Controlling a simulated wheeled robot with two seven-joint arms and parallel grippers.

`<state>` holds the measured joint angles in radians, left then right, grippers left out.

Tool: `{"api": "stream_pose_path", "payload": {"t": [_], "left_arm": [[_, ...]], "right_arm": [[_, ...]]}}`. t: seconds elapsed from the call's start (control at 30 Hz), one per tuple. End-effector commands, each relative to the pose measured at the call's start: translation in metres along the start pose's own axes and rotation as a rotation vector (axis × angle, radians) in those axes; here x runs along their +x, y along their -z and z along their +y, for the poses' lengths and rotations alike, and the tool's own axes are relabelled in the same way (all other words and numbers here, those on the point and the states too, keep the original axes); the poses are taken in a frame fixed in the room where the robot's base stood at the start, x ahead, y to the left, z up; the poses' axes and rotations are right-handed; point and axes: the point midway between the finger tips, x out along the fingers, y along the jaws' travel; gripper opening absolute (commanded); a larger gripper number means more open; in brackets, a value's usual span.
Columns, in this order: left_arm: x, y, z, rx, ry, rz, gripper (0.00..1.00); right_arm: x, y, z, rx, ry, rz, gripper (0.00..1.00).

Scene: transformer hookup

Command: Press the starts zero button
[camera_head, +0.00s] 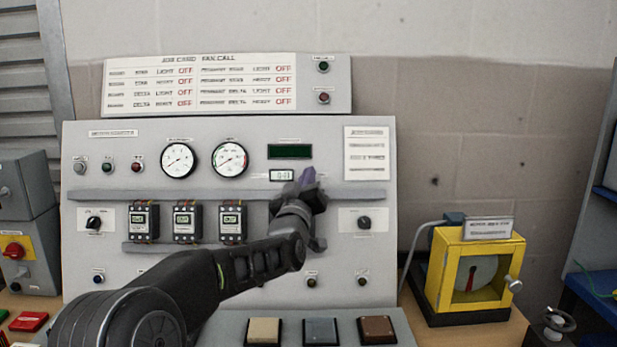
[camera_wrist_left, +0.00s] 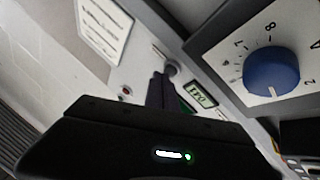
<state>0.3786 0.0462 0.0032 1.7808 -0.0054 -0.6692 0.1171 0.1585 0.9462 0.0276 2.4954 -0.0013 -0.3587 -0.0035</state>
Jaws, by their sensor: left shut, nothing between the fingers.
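The grey control panel (camera_head: 340,270) stands in front of me with a small counter display (camera_head: 281,175) at its upper right, below a dark green screen (camera_head: 290,152). My left gripper (camera_head: 308,177) is shut and empty, its fingers just right of the counter in the head view. In the left wrist view the closed fingers (camera_wrist_left: 161,80) point at a round grey button (camera_wrist_left: 171,69) near the counter (camera_wrist_left: 199,95). Whether they touch it I cannot tell. No label reading starts zero is legible. In the head view my gripper hides that button. My right gripper is not in view.
A ledge (camera_head: 110,195) crosses the panel below the gauges, with several small black modules (camera_head: 188,221) under it. A yellow box (camera_head: 478,270) stands at right. A large blue knob (camera_wrist_left: 271,72) shows close by in the left wrist view.

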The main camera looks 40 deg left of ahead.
Motion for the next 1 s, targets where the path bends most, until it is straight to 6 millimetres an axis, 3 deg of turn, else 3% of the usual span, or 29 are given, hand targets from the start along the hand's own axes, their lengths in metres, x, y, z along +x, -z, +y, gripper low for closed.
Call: {"api": "stream_pose_path", "payload": {"t": [0.5, 1.0], "left_arm": [[0.002, -0.001, -0.001, 0.000, 0.000, 0.000, 0.00], [-0.011, 0.005, 0.005, 0.000, 0.000, -0.001, 0.00]], "right_arm": [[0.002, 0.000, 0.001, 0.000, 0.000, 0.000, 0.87], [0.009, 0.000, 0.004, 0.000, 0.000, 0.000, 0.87]]}}
